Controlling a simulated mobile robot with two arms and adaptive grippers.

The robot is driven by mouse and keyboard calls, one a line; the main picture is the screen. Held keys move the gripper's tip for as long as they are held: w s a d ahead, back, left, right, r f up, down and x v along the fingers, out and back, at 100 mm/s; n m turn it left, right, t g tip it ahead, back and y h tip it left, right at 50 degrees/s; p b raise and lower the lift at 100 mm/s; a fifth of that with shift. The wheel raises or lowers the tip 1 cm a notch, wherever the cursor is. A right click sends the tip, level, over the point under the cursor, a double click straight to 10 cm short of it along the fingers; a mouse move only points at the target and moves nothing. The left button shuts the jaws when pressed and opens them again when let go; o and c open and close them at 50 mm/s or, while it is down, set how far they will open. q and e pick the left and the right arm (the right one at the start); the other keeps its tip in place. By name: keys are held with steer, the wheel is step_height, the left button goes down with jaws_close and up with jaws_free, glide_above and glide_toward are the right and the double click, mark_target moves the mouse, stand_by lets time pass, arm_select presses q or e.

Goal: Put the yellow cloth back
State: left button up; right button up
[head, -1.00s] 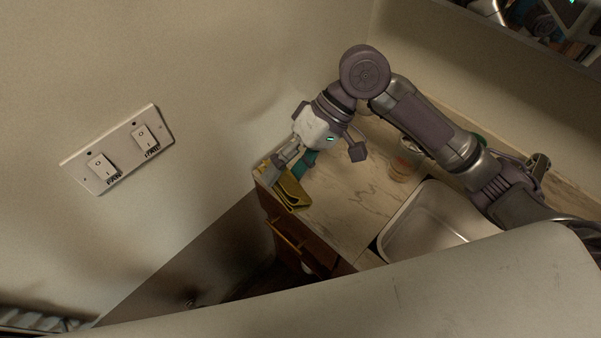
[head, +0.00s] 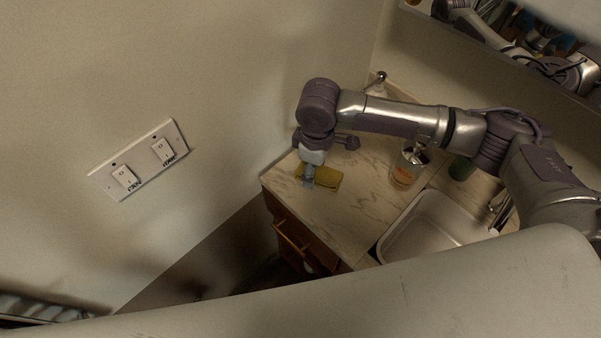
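The yellow cloth (head: 328,177) lies on the marble counter (head: 349,214), near its left end by the wall. My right gripper (head: 308,184) points down at the left part of the cloth, touching it or just above it. The fingers are small and partly hidden by the wrist, so I cannot tell if they grip the cloth. My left gripper is not in view.
A clear container with an orange label (head: 404,174) stands right of the cloth, with a green item (head: 461,168) farther right. A steel sink (head: 425,237) is set into the counter. A wall with light switches (head: 140,160) bounds the left. A drawer with a brass handle (head: 292,237) is below.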

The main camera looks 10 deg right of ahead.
mark_target(301, 168)
steer(key=w+a+f, duration=0.2)
steer(key=shift+w+a, duration=0.15)
steer(key=shift+a, duration=0.2)
step_height(301, 168, down, 4)
steer(key=shift+r+p, duration=0.1)
steer(key=shift+p, duration=0.7)
steer(key=shift+f, duration=0.2)
steer(key=o, duration=1)
step_height(301, 168, up, 12)
steer(key=b, duration=0.2)
steer(key=shift+b, duration=0.35)
